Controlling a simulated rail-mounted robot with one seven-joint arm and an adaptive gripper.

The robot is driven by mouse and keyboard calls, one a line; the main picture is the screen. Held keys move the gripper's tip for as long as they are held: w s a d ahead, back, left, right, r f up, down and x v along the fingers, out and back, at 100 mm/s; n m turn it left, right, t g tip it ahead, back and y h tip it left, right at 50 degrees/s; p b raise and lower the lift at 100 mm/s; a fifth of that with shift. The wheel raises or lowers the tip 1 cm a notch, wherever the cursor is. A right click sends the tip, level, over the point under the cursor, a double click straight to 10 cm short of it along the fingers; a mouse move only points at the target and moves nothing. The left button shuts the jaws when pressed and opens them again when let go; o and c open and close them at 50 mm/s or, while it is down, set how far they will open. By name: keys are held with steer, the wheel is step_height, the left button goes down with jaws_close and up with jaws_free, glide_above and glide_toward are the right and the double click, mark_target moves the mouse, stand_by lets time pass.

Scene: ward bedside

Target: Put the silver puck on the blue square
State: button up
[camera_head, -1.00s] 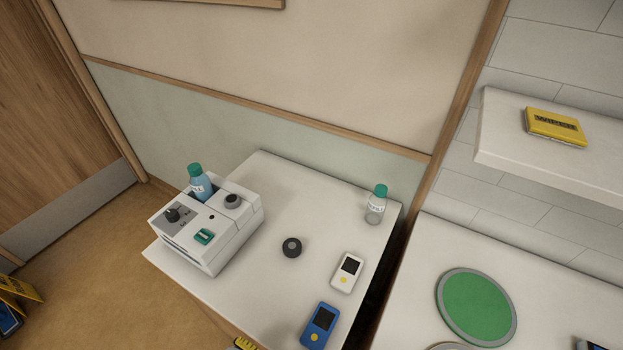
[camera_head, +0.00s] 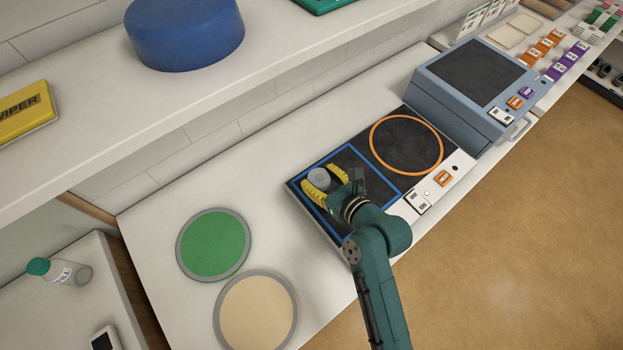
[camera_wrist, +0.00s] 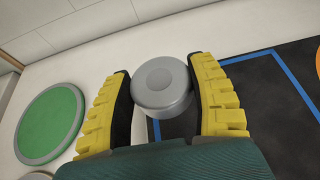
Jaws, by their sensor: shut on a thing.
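The silver puck (camera_head: 319,178) is a round grey disc between the yellow fingers of my gripper (camera_head: 326,186). In the wrist view the puck (camera_wrist: 162,86) sits between the two yellow fingers of my gripper (camera_wrist: 163,100), which are shut on it. The blue square (camera_head: 378,212) is a blue outline on a dark panel at the left part of a bench unit. My gripper and the puck are over the left part of this square in the head view. In the wrist view the blue outline (camera_wrist: 292,78) shows right of the puck. The height above the panel is hard to tell.
An orange circle (camera_head: 441,151) is on the same panel, right of the square. A green disc (camera_head: 213,244) and a tan disc (camera_head: 256,314) lie to the left. A blue-grey box (camera_head: 463,112) stands at the right. A shelf with a blue drum (camera_head: 184,32) runs above behind.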

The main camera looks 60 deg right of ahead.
steer(key=s+d+r+m+h, duration=0.2)
steer(key=s+d, duration=0.3)
steer(key=d, duration=0.2)
steer(key=shift+g, duration=0.4)
step_height(320, 180, down, 10)
steer(key=shift+a+f+b, duration=0.1)
steer(key=shift+a+b, duration=0.05)
steer(key=shift+b, duration=1)
steer(key=shift+f, duration=0.1)
steer(key=o, duration=1.2)
steer(key=shift+f, duration=0.1)
